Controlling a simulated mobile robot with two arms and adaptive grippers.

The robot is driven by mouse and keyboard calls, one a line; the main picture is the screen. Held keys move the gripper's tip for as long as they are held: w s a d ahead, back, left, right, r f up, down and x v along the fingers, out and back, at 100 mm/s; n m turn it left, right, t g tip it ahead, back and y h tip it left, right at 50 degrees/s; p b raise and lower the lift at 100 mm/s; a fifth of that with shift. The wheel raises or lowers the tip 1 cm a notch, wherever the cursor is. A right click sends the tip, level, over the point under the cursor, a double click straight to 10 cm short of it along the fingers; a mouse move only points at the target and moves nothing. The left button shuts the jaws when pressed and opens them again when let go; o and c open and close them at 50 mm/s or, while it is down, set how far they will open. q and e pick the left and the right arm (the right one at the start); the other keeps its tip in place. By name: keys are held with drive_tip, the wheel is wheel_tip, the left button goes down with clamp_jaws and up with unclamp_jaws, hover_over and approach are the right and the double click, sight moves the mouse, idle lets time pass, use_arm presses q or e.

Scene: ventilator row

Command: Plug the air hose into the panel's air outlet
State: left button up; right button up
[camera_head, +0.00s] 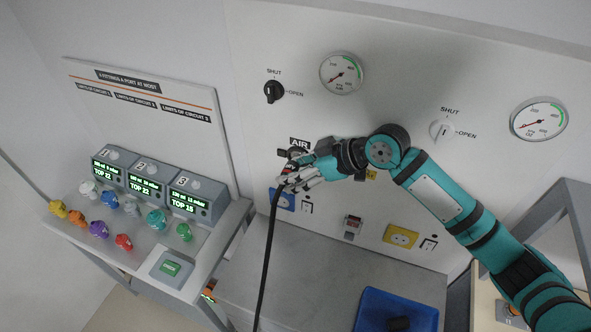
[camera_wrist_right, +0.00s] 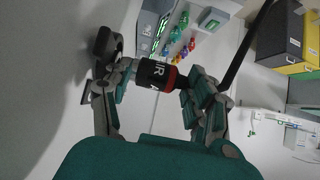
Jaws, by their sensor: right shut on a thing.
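The black air hose (camera_head: 266,255) hangs down from my right gripper (camera_head: 290,178) in the head view. In the right wrist view, my right gripper (camera_wrist_right: 160,82) is shut on the hose's dark plug (camera_wrist_right: 155,74), which has white lettering and a red band. The hose (camera_wrist_right: 246,48) runs off to the upper right there. The air outlet (camera_head: 296,153) is under the AIR label, just above the gripper and partly covered by it. A dark round fitting (camera_wrist_right: 106,43) on the panel shows beside the plug, apparently apart from it. My left gripper is out of view.
The panel has a black shut/open knob (camera_head: 273,91), a gauge (camera_head: 342,73) and a yellow socket (camera_head: 400,236). A bench with three displays and several coloured fittings (camera_head: 123,241) stands at left. A blue bin (camera_head: 368,308) sits on the grey counter below.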

drive_tip(key=shift+d+f, duration=0.2)
drive_tip(key=shift+f, duration=0.05)
drive_tip(key=shift+s+a+r, duration=0.1)
drive_tip(key=shift+a+r, duration=0.05)
drive_tip(key=shift+a, duration=0.05)
idle(0.8)
drive_tip(key=shift+w+d+r, duration=0.35)
drive_tip(key=shift+w, duration=0.2)
idle(0.9)
drive_tip(key=shift+s+a, duration=0.1)
drive_tip(key=shift+s, duration=0.05)
drive_tip(key=s+a, duration=0.2)
drive_tip(key=s, duration=0.3)
drive_tip(key=shift+s+a+f, duration=0.25)
drive_tip(key=shift+s+f, duration=0.1)
drive_tip(key=shift+s, duration=0.05)
idle(0.5)
idle(0.4)
